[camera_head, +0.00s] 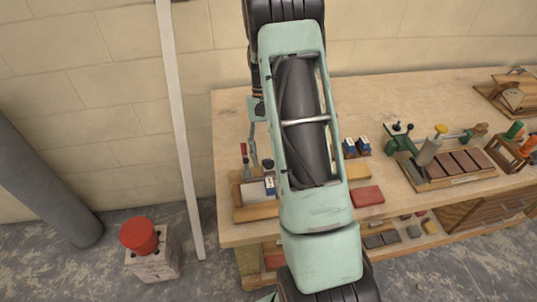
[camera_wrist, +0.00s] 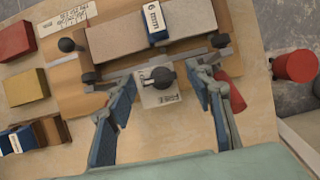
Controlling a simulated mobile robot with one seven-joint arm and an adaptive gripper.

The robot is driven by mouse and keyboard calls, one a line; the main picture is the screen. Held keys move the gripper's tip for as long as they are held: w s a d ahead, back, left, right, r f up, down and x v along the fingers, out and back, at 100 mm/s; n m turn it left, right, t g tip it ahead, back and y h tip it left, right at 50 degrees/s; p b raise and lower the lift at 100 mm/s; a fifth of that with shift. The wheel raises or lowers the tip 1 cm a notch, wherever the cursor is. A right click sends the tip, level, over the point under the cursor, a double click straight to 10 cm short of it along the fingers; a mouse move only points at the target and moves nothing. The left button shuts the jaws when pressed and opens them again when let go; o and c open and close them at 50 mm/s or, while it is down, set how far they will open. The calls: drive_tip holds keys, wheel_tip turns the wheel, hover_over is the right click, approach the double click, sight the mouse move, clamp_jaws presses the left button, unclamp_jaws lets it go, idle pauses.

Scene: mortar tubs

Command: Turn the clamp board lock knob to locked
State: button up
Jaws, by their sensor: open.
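The clamp board (camera_wrist: 190,50) is a wooden board with a long pale block along it. It also shows in the head view (camera_head: 248,213) at the bench's left end, partly behind my arm. The lock knob (camera_wrist: 162,76) is small and dark, on a pale plate marked FREE (camera_wrist: 160,98) at the board's near edge. My gripper (camera_wrist: 164,82) is open, with one blue-grey finger on each side of the knob and plate. I see no finger touching the knob.
A blue-and-white block marked 6 mm (camera_wrist: 155,22) sits on the board. Red (camera_wrist: 15,41) and yellow (camera_wrist: 26,87) blocks lie left of it. A red-topped post (camera_head: 139,235) stands on the floor left of the bench. Another wooden fixture (camera_head: 455,165) is further right.

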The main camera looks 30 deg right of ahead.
drive_tip(key=v, duration=1.2)
